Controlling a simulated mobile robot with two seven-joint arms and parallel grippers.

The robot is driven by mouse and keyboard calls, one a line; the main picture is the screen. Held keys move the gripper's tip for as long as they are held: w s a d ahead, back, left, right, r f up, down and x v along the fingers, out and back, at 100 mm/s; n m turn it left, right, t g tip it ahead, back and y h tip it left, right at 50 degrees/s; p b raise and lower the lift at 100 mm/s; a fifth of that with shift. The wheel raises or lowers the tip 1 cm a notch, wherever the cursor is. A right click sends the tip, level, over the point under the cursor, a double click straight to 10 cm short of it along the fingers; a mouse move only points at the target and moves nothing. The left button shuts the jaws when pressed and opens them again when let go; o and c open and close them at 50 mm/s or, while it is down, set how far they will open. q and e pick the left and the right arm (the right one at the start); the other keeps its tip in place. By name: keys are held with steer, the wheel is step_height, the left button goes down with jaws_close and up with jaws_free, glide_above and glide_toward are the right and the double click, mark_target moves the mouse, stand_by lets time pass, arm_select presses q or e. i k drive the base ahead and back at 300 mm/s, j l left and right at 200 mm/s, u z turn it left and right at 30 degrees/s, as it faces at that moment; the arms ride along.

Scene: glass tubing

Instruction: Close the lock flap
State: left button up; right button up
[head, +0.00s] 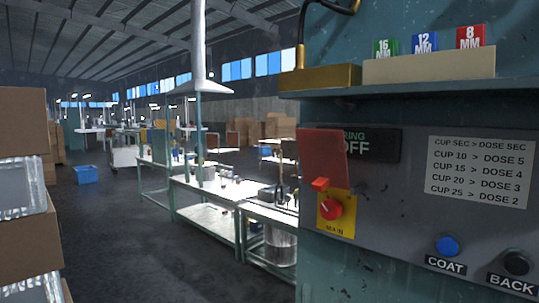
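A flat red flap (322,156) stands raised on the front of the teal machine, above a yellow plate marked MAIN (338,238). I take it for the lock flap. A red rotary knob (331,208) with a pale pointer mark sits uncovered on the plate. A small bright red tab (320,184) shows at the flap's lower edge. The flap covers the left part of a dark sign (385,146) that reads "RING OFF". Neither of my grippers is in view.
The machine panel (408,222) carries a dose chart (478,172), a blue COAT button (447,245) and a black BACK button (516,263). A shelf (430,90) juts out above. Workbenches (215,190) stand behind at left; stacked boxes (22,130) line the left edge. Open floor lies between.

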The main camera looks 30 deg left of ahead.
mark_target(322, 153)
steer(key=i+j+u, duration=0.1)
steer(key=j+u, duration=0.3)
steer(key=i+j+u, duration=0.15)
steer(key=u, duration=0.3)
steer(key=i+j+u, duration=0.15)
steer(key=u, duration=0.25)
steer(key=i+j+u, duration=0.2)
steer(key=u, duration=0.25)
steer(key=i+j+z, duration=0.2)
steer(key=i+z, duration=0.15)
steer(key=i, duration=0.15)
steer(key=i+j+z, duration=0.4)
steer(key=i+z, duration=0.15)
steer(key=z, duration=0.35)
steer(key=i+z, duration=0.15)
steer(key=z, duration=0.35)
steer(key=i+z, duration=0.15)
steer(key=z, duration=0.35)
steer(key=i+j+z, duration=0.1)
steer(key=z, duration=0.4)
steer(key=i+j+z, duration=0.1)
steer(key=z, duration=0.4)
steer(key=j+z, duration=0.3)
steer(key=z, duration=0.2)
steer(key=j+z, duration=0.2)
steer(key=z, duration=0.3)
